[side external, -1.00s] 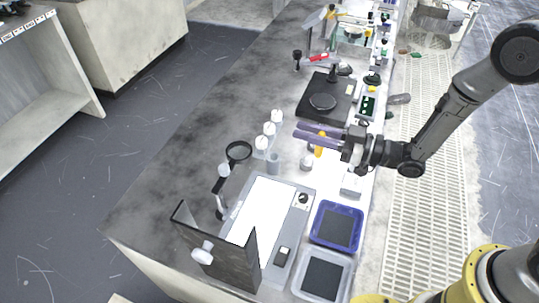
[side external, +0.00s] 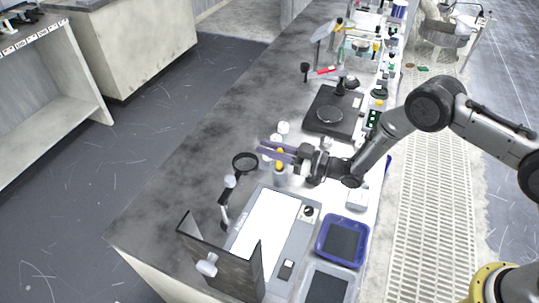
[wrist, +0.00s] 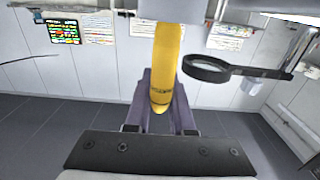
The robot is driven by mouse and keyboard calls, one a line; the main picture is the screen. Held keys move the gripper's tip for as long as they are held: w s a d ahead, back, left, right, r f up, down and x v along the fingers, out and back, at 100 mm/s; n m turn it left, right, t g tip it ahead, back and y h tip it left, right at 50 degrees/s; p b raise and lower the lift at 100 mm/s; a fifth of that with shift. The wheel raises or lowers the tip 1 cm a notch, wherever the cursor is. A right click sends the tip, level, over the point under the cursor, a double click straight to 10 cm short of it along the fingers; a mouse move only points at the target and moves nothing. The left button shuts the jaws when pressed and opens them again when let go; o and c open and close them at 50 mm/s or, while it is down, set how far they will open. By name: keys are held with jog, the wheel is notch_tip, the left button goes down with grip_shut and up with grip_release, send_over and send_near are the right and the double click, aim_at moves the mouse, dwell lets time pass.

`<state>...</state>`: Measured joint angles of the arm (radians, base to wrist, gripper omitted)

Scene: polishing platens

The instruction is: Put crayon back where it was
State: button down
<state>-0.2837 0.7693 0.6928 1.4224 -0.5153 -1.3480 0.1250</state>
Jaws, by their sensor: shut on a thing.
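The yellow crayon (wrist: 166,70) is between the purple-grey fingers of my gripper (wrist: 165,100) in the wrist view, and the gripper is shut on it. In the side view the crayon (side external: 280,158) shows as a small yellow piece at the fingers of my gripper (side external: 272,150). The gripper is over the bench, beside the white bottles and above the far end of the light panel. The fingers partly cover the bottles behind them. I cannot tell whether the crayon touches anything below.
A magnifier (side external: 245,162) stands left of the gripper; it also shows in the wrist view (wrist: 207,68). A light panel (side external: 265,228), a blue tray (side external: 342,240) and a dark upright board (side external: 222,262) are nearer. A black platen device (side external: 332,112) is farther back. The bench's left strip is clear.

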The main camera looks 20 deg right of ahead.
jog(key=shift+s+f, duration=0.1)
jog(key=shift+f, duration=1.2)
jog(key=shift+f, duration=0.15)
jog(key=c, duration=1.1)
grip_release()
jog(key=shift+o, duration=0.2)
jog(key=v, duration=0.7)
jog(key=shift+s+d, duration=0.2)
jog(key=shift+d, duration=0.05)
jog(key=shift+r, duration=0.25)
